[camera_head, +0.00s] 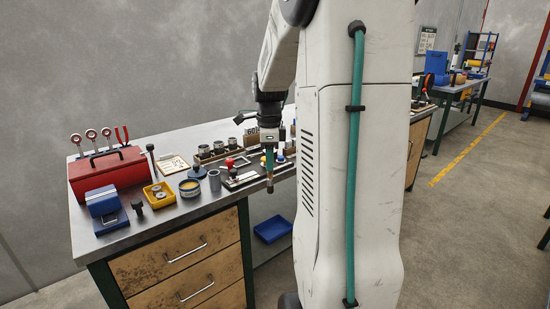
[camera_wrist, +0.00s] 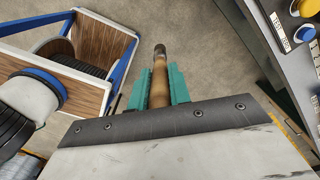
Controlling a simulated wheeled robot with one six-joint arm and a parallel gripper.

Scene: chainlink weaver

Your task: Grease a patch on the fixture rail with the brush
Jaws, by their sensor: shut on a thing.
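My gripper (camera_head: 268,158) is over the front edge of the workbench and points down. Its teal fingers (camera_wrist: 160,88) are shut on the brush (camera_wrist: 159,82), which has a brown handle and a darker end. In the head view the brush (camera_head: 270,181) hangs below the fingers, apart from the bench top. A fixture with a dark base and a red knob (camera_head: 229,162) lies on the bench just left of the brush. I cannot tell for sure which part is the fixture rail. An open round tin (camera_head: 190,188) with yellowish content stands further left. No grease is distinguishable on the brush.
The workbench (camera_head: 170,212) also carries a red toolbox (camera_head: 108,172), a yellow tray (camera_head: 160,195), a blue block on a stand (camera_head: 103,204) and a rack of dark cylinders (camera_head: 218,150). A blue bin (camera_head: 272,229) sits below.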

